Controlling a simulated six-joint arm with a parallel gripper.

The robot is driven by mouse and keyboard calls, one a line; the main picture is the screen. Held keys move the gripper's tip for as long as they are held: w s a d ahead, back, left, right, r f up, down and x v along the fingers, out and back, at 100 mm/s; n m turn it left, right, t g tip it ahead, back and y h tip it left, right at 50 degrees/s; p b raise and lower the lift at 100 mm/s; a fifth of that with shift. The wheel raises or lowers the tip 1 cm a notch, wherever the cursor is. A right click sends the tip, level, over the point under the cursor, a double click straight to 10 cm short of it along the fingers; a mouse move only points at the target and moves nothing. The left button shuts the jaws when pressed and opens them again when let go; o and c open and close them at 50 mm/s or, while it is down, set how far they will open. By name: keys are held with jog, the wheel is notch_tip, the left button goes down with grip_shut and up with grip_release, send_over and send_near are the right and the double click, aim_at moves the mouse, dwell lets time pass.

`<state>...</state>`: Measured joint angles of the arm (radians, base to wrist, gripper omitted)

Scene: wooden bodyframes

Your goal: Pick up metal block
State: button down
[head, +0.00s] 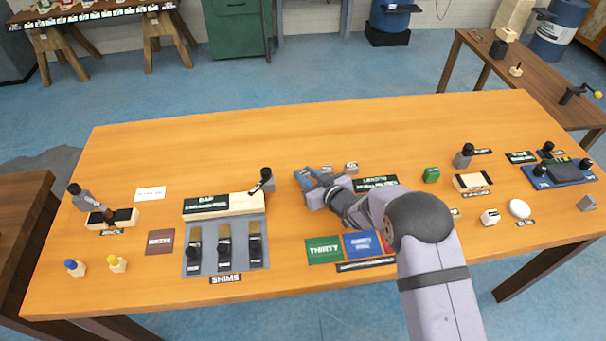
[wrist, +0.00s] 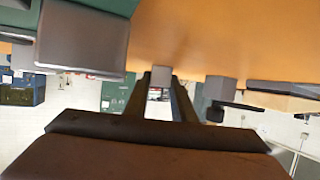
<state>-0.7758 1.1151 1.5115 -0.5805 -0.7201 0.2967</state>
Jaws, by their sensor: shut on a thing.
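My gripper (head: 306,180) is low over the middle of the wooden table, reaching in from the right. In the wrist view, its two dark fingers (wrist: 161,88) are shut on a small grey metal block (wrist: 161,75) at their tips. In the head view the block is not clearly visible at the gripper, and I cannot tell whether it touches the table.
Small labelled blocks (head: 351,168) lie just beyond my gripper. A grey shims tray (head: 210,262) and a pale wooden block (head: 225,206) are to its left. Green (head: 324,250) and blue (head: 363,245) cards lie in front. The table's back middle is clear.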

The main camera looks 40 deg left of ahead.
aim_at(306, 175)
jog(key=shift+r, duration=0.15)
notch_tip(306, 175, up, 10)
jog(key=b, duration=0.1)
jog(key=shift+b, duration=0.35)
